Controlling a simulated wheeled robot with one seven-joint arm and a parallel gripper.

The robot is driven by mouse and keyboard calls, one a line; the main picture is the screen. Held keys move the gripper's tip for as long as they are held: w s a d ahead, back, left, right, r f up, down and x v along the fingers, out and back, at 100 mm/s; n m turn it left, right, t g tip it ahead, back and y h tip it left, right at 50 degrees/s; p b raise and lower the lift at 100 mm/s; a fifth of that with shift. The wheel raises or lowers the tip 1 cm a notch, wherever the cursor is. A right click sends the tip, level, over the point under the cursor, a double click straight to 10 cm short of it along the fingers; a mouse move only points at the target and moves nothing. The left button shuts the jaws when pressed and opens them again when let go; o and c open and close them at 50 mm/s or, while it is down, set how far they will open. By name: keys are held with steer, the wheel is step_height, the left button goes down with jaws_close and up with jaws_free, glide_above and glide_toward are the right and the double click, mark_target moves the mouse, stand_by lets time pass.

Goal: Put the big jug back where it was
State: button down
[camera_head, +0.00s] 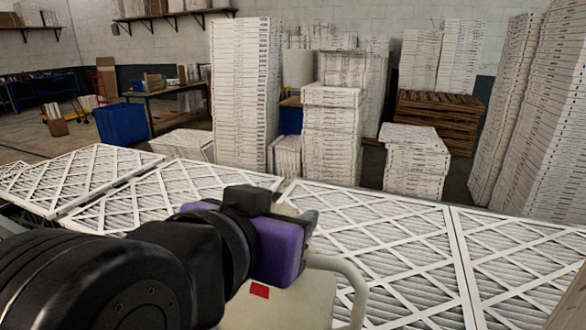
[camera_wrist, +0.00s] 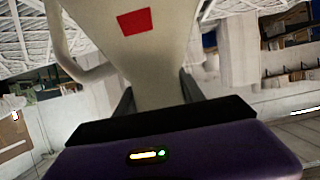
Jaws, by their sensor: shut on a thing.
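The big jug (camera_head: 285,306) is pale cream with a curved handle (camera_head: 350,285) and a small red patch on its side. In the head view it is at the bottom centre, partly hidden behind my gripper and cut off by the lower edge. My gripper (camera_head: 306,219), with a purple body, is at the jug's upper part. In the wrist view the jug (camera_wrist: 150,60) fills the upper middle, and its narrower part sits between the two dark fingers (camera_wrist: 158,92), which are shut on it. The jug's base is out of view in the head view.
Flat white filters (camera_head: 390,235) with lattice fronts lie side by side across the surface before me. Tall stacks of boxed filters (camera_head: 245,95) stand behind it, with more at the right (camera_head: 540,130). A blue bin (camera_head: 122,122) is at the back left. Filter tops right of the jug are clear.

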mark_target(293, 306)
steer(key=shift+f+p, duration=0.3)
steer(key=shift+f, duration=2.85)
steer(key=c, duration=0.7)
jaws_free()
steer(key=b+v, duration=0.3)
steer(key=v, duration=0.9)
steer(key=shift+s, duration=0.1)
